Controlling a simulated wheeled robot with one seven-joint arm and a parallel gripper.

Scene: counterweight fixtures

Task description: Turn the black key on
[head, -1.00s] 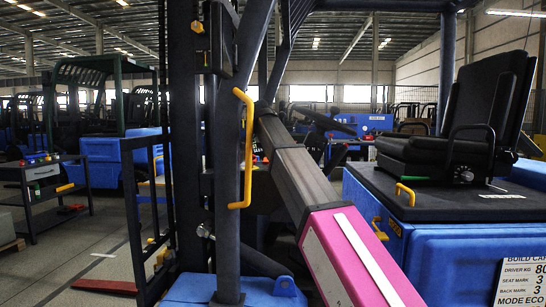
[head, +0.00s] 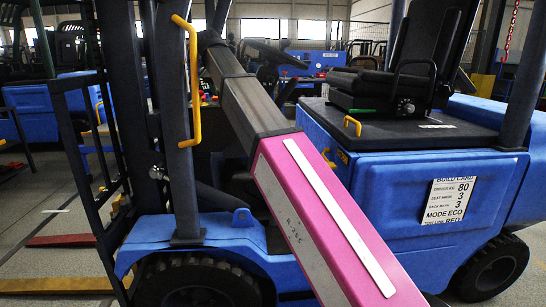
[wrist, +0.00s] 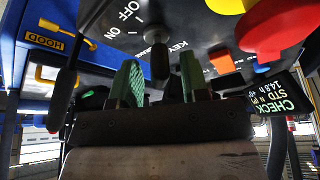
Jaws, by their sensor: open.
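In the wrist view the black key (wrist: 159,58) stands out from a dark panel, with the lettering KEY, OFF and ON around it. My gripper (wrist: 160,72) is open. Its two green fingers show either side of the key, with a gap to each. I cannot tell whether the key lies deep between the fingers or beyond their tips. The key's exact angle against the OFF and ON marks is unclear. In the head view my grey and pink arm reaches into the blue forklift's cab; my gripper and the key are hidden there.
An orange rocker (wrist: 221,61), a red knob (wrist: 275,28) and a dark lever (wrist: 63,92) are near my gripper. A lit display (wrist: 275,101) reads CHECK. A yellow grab handle (head: 194,85), a seat (head: 385,88) and a build card (head: 447,201) are on the forklift.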

